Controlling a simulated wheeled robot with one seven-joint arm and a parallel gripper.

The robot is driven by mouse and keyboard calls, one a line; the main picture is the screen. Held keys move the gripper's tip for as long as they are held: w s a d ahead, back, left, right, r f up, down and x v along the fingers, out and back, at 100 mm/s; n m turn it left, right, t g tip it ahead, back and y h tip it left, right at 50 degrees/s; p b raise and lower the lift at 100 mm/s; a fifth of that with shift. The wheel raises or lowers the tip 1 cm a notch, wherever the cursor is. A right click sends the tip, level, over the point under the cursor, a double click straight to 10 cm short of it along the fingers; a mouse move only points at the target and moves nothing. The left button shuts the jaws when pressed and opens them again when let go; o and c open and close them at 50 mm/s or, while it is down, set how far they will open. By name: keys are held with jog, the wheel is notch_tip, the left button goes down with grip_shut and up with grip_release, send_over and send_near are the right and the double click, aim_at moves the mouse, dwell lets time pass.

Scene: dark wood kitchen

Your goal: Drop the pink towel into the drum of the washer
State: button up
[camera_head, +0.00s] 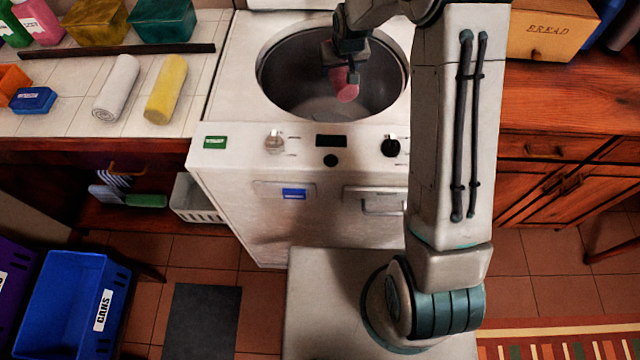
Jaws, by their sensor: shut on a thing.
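The washer (240,160) is a white top-loader in the middle of the view, with its round metal drum (290,80) open at the top. My gripper (342,78) reaches down into the drum opening from above and is shut on the pink towel (347,90). The towel looks rolled and hangs tilted inside the opening, above the drum's bottom. My arm hides part of the drum's right rim and the right of the washer's front panel.
A rolled white towel (117,88) and a rolled yellow towel (166,90) lie on the tiled counter at left. A dark bar (115,51) lies behind them. A bread box (553,30) stands on the wooden counter at right. A blue bin (70,300) is on the floor.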

jog(key=o, duration=1.2)
jog(key=shift+c, duration=0.2)
jog(key=shift+r, duration=0.1)
jog(key=v, duration=1.3)
jog(key=shift+s+r+b, duration=0.2)
jog(key=shift+r+b, duration=0.05)
jog(key=shift+b, duration=0.15)
jog(key=shift+d, duration=0.1)
jog(key=s+d+r+m, duration=0.1)
jog(key=s+d, duration=0.2)
jog(key=s, duration=0.6)
jog(key=s+d+r+m+g, duration=0.1)
jog(key=s+d, duration=0.3)
jog(key=s, duration=0.5)
jog(key=s+d+r+m+h, duration=0.1)
jog(key=s+d, duration=0.3)
jog(key=s, duration=0.6)
jog(key=shift+p, duration=0.3)
